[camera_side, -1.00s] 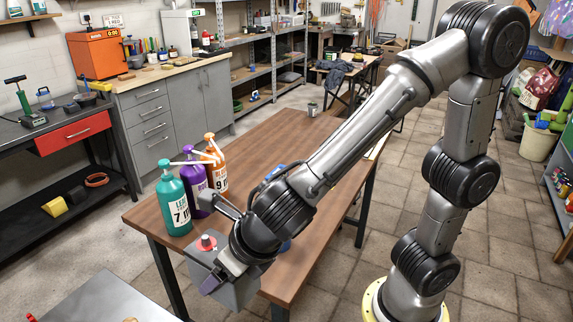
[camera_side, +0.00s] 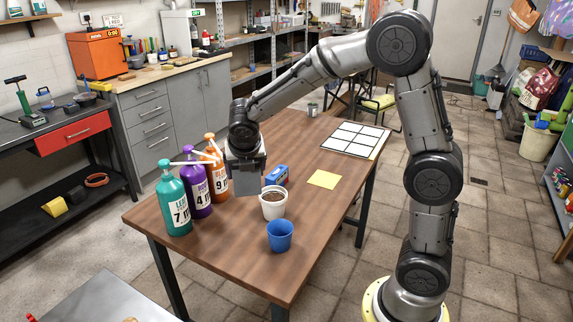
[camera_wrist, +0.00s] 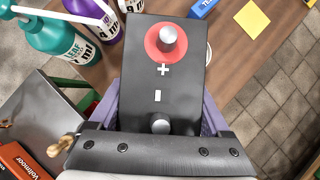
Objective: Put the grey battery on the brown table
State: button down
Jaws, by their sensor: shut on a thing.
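The grey battery (camera_side: 246,182) is a dark grey box. The wrist view shows its top (camera_wrist: 150,72) with a red-ringed terminal, a plain terminal and plus and minus marks. My gripper (camera_side: 245,158) is shut on it, with purple-grey fingers on both sides in the wrist view (camera_wrist: 161,112). The battery is upright over the brown table (camera_side: 225,250), just right of the orange bottle. I cannot tell whether its underside touches the tabletop.
Teal (camera_side: 174,203), purple (camera_side: 196,190) and orange (camera_side: 216,178) pump bottles stand left of the battery. A white pot (camera_side: 273,204), blue cup (camera_side: 280,237) and blue box (camera_side: 276,175) stand to its right. A yellow note (camera_side: 323,179) and white grid panel (camera_side: 352,139) lie farther right.

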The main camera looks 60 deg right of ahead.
jog(key=s+d+m+g+h, duration=0.15)
jog(key=s+d+m, duration=0.3)
jog(key=d, duration=1.15)
jog(key=s+d+m+g, duration=0.3)
jog(key=s+d+m, duration=0.15)
jog(key=d, duration=1.05)
send_near(317, 167)
jog(key=shift+s+d+r+n+t, duration=0.15)
jog(key=shift+s+d+r+n, duration=0.1)
jog(key=shift+d, duration=0.15)
jog(key=shift+s+d+r+n+t, duration=0.1)
jog(key=shift+s+d+r+n, duration=0.1)
jog(key=shift+d, duration=0.2)
jog(key=shift+w+d+f, duration=0.3)
jog(key=shift+d+f, duration=0.05)
jog(key=shift+f, duration=0.25)
jog(key=shift+w+d+f, duration=0.1)
jog(key=shift+f, duration=1.45)
jog(key=shift+f, duration=0.15)
